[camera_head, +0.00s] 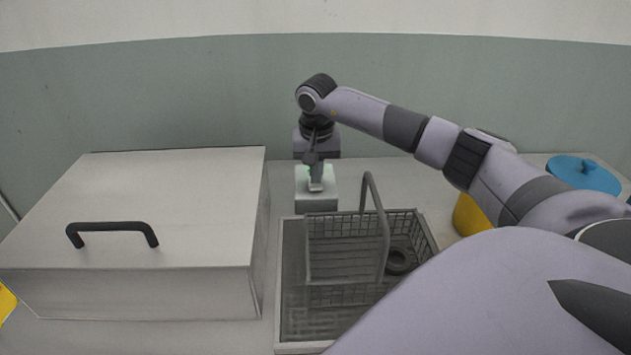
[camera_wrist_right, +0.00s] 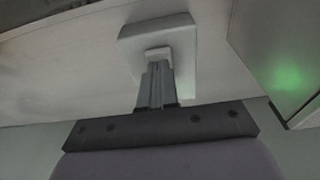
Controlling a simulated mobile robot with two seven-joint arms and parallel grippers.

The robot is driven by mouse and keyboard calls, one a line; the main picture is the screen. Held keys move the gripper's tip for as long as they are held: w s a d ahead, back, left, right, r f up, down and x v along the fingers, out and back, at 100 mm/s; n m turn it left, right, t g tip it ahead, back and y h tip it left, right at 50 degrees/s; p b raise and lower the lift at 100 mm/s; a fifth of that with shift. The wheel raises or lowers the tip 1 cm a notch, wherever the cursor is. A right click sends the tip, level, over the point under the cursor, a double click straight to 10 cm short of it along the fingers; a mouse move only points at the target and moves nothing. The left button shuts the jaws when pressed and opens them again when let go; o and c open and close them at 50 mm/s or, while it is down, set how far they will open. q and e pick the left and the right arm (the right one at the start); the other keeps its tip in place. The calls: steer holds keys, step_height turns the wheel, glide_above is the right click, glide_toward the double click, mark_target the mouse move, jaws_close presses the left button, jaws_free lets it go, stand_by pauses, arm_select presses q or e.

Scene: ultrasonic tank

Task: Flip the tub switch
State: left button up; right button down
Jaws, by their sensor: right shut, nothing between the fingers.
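The tub (camera_head: 290,325) is a pale open tank in the front middle, with a wire basket (camera_head: 345,265) inside it. A small pale grey switch box (camera_head: 318,202) stands behind it, with a faint green glow on its top. My right gripper (camera_head: 316,182) points down at this box with its fingers shut and empty. In the right wrist view, the fingers (camera_wrist_right: 157,72) reach a small white switch piece (camera_wrist_right: 157,53) on a grey plate (camera_wrist_right: 185,30). They overlap its lower edge; I cannot tell whether they touch. My left gripper is out of view.
A large pale box (camera_head: 200,210) with a black handle stands left of the tub. The basket's tall handle (camera_head: 385,235) rises close to my right arm. A yellow container (camera_head: 468,215) and a blue lid (camera_head: 585,173) are at the right. A green glow (camera_wrist_right: 290,78) shows on a surface in the wrist view.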

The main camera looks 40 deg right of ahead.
steer(key=shift+f+b, duration=0.35)
steer(key=shift+f, duration=0.3)
steer(key=shift+r, duration=0.1)
steer(key=shift+r+p, duration=2.95)
steer(key=shift+r, duration=0.5)
steer(key=shift+f, duration=0.1)
